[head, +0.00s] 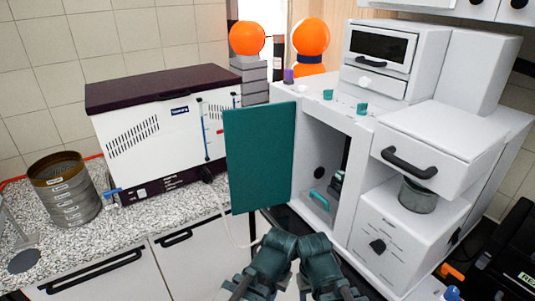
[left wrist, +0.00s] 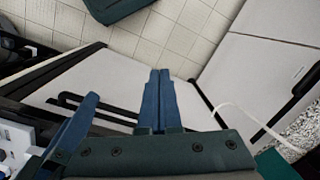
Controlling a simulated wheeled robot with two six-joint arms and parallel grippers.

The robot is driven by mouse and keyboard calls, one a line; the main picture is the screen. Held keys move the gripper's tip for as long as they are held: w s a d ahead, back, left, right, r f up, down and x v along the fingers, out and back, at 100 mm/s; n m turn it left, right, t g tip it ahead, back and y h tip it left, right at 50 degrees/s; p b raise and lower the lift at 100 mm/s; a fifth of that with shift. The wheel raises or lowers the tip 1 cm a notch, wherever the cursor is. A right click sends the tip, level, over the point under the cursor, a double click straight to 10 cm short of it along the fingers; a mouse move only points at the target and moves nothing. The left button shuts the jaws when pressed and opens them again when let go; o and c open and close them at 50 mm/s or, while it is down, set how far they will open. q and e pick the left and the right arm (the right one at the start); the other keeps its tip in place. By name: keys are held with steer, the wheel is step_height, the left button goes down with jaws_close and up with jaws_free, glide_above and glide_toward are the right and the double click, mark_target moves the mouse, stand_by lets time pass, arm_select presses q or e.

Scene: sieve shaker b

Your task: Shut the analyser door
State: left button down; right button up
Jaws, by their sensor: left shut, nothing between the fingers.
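The analyser is a white cabinet (head: 361,190) at the right in the head view. Its teal door (head: 258,158) stands wide open, swung out to the left of the dark compartment (head: 322,170). My left gripper (head: 280,240) is low in front of the cabinet, just below and right of the door's lower edge, apart from it as far as I can tell. Its fingers (left wrist: 158,100) are shut and empty in the left wrist view. My right gripper (head: 315,243) is close beside it on the right; its fingers are too unclear to judge.
A white machine with a dark lid (head: 165,125) stands behind the door on the speckled worktop (head: 110,235). A sieve stack (head: 64,190) is at the left. A drawer (head: 435,150) juts out at the right above a grey pot (head: 417,197). A pale hose hangs below the door.

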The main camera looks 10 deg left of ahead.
arm_select(q)
steer(key=w+a+r+n+t+h+b, duration=0.1)
steer(key=w+a+n+t+h+b, duration=0.3)
steer(key=w, duration=0.6)
steer(key=w+a+r+n+g+h, duration=0.1)
steer(key=w+r+n+h, duration=0.1)
steer(key=w+h, duration=0.6)
steer(key=w+a+r+n+t+h+b, duration=0.1)
steer(key=w+a+r+n+t, duration=0.4)
steer(key=a, duration=0.8)
steer(key=w+a+r+n+t+b, duration=0.1)
steer(key=w+a+r+n+t, duration=0.1)
steer(key=w+a+r+t, duration=0.8)
steer(key=w+d+f+g, duration=0.1)
steer(key=d+f+g, duration=0.1)
steer(key=d+g, duration=0.2)
steer(key=shift+w+d, duration=0.25)
steer(key=shift+d, duration=0.8)
